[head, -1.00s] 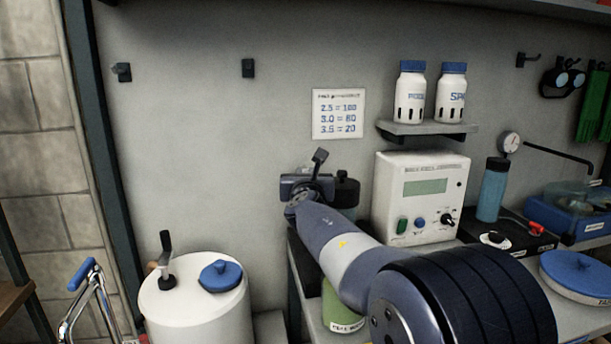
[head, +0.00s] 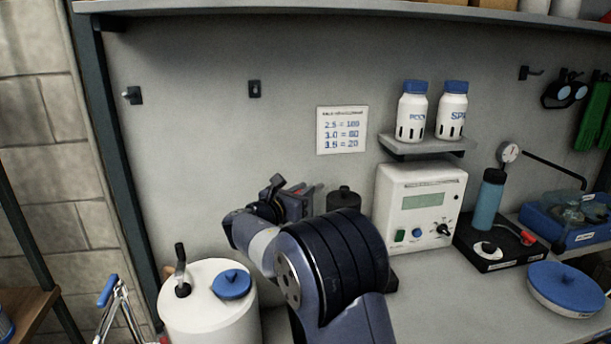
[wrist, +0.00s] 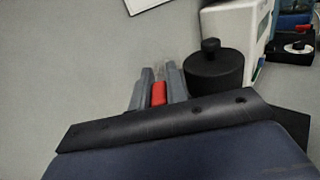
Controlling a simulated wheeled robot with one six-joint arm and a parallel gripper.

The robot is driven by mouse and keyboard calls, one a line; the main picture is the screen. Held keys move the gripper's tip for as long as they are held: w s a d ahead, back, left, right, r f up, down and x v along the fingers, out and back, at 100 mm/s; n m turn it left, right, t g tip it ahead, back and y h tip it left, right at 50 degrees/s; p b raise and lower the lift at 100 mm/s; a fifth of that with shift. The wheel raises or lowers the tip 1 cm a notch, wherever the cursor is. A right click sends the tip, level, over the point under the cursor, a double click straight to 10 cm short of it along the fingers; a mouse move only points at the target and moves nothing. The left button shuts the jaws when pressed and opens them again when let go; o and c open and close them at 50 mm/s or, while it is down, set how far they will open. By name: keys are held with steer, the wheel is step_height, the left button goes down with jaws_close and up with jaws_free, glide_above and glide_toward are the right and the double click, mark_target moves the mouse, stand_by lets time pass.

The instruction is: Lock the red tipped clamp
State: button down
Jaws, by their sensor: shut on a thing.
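My gripper (wrist: 159,88) points away from the wrist camera, its two grey fingers close together. A red tip (wrist: 158,94) shows between them, and the gripper is shut on it. It looks like the tip of the red tipped clamp; the clamp's body is hidden behind my wrist. In the head view my gripper (head: 298,200) is near the back wall, with a small bit of red at its far side. My own arm covers the bench below it, so I cannot tell the clamp's position there.
A black knobbed cylinder (wrist: 214,70) stands just right of my gripper; it also shows in the head view (head: 343,199). A white control box (head: 420,210) is further right. A white tank (head: 205,305) with a blue cap (head: 233,284) is at lower left.

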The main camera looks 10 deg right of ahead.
steer(key=m+g+h+p, duration=0.1)
steer(key=m+g+p, duration=0.1)
steer(key=g+p, duration=0.1)
steer(key=w+m+g+h+p, duration=0.1)
steer(key=m+g+h+p, duration=0.1)
steer(key=g+p, duration=0.1)
steer(key=m+g+h+p, duration=0.1)
steer(key=m+g+p, duration=0.2)
steer(key=p, duration=0.2)
steer(key=shift+w+a+r+g+h, duration=0.1)
steer(key=shift+w+a+g+h, duration=0.2)
steer(key=shift+w+a, duration=0.1)
steer(key=shift+w+m+g+p, duration=0.15)
steer(key=shift+m+g+p, duration=0.85)
steer(key=shift+g+p, duration=0.55)
steer(key=c, duration=1.4)
jaws_free()
steer(key=shift+a, duration=0.1)
